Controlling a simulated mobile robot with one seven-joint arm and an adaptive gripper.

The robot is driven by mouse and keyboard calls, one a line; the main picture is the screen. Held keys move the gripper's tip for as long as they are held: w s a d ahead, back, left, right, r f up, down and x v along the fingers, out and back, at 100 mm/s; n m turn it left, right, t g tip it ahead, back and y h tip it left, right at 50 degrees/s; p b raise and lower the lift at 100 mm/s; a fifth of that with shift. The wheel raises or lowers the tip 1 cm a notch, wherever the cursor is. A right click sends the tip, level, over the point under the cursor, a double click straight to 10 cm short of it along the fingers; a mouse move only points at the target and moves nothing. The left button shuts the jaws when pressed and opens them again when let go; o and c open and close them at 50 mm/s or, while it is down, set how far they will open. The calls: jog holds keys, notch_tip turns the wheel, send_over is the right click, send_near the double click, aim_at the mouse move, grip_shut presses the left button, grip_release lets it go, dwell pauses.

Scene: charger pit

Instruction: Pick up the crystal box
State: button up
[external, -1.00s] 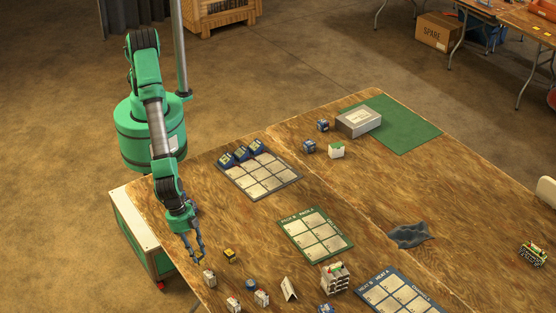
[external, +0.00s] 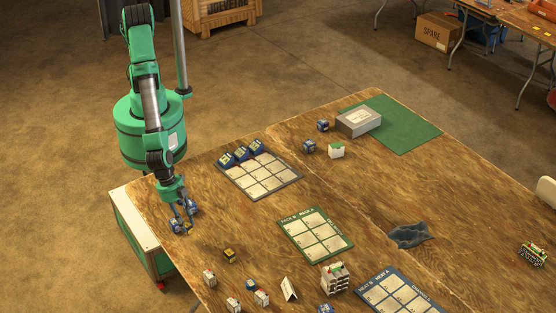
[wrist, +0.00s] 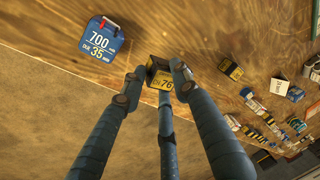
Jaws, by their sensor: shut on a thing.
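My gripper (wrist: 155,85) is shut on a small black box with a yellow label (wrist: 163,82) reading "CH 76", which I take for the crystal box. It sits between the fingertips in the wrist view; whether it touches the table I cannot tell. In the external view my gripper (external: 184,229) is low over the table's near left part, and the fingers mostly hide the held box. A second black and yellow box (external: 230,255) stands apart on the table; it also shows in the wrist view (wrist: 230,68).
Small white boxes (external: 209,278) stand toward the front. A grey-framed grid board (external: 258,176) and a green grid board (external: 315,236) lie to the right. Bare wood lies between.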

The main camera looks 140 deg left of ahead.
jog(key=shift+s, duration=0.35)
jog(key=shift+r, duration=0.1)
dwell(0.8)
